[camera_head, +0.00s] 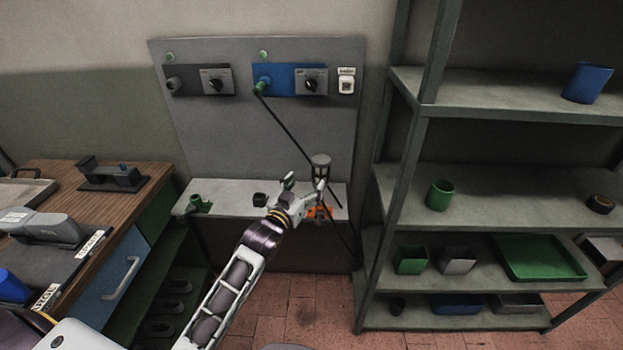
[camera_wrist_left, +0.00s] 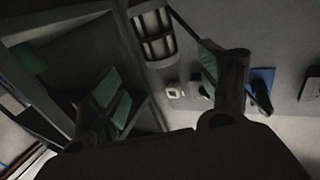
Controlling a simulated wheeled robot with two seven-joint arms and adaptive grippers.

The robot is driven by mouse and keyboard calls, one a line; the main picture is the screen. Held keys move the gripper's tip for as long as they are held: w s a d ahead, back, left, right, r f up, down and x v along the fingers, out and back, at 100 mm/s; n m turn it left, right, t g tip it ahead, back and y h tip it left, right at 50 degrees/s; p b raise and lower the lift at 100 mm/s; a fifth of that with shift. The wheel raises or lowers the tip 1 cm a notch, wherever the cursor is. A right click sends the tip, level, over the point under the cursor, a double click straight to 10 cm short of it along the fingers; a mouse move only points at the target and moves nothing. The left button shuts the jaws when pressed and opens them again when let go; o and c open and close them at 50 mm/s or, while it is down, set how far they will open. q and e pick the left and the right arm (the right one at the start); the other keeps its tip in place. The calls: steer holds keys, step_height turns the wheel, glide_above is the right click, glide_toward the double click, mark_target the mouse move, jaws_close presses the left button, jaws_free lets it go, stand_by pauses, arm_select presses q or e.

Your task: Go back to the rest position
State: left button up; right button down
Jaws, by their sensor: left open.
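My left gripper (camera_head: 305,188) is open over the narrow grey ledge below the wall panel, with its arm coming in from the lower middle. Its fingers point up and toward the panel, near a grey cylindrical cage-like part (camera_head: 320,166). That part also shows above the fingers in the left wrist view (camera_wrist_left: 152,33). I see nothing held between the fingers (camera_wrist_left: 165,95). An orange piece (camera_head: 318,212) sits on the ledge just right of the gripper, partly hidden by it. My right gripper is not in view.
The grey wall panel (camera_head: 220,125) carries a dark unit, a blue unit (camera_head: 284,79) and a white switch (camera_head: 346,86). A dark cable or rod runs down from the blue unit behind the gripper. Metal shelves (camera_head: 470,190) stand right; a wooden bench (camera_head: 130,190) stands left.

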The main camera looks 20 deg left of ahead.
arm_select(q)
steer(key=s+f+g+y, duration=0.1)
steer(key=s+f+g, duration=0.6)
steer(key=s+f, duration=0.55)
steer(key=s+f+g, duration=0.3)
steer(key=s+g, duration=0.1)
steer(key=s, duration=0.4)
steer(key=s+f+g, duration=0.3)
steer(key=s, duration=0.6)
step_height(320, 180, down, 34)
steer(key=s+r+m+g, duration=0.1)
steer(key=s+g, duration=0.1)
steer(key=s, duration=0.1)
steer(key=s+a+f, duration=0.3)
steer(key=s+f, duration=0.7)
steer(key=s+a+f+y, duration=0.1)
steer(key=s+a+f, duration=0.2)
steer(key=s+f, duration=0.6)
steer(key=shift+s+f+g, duration=0.35)
steer(key=shift+s+g, duration=0.05)
steer(key=shift+s, duration=0.55)
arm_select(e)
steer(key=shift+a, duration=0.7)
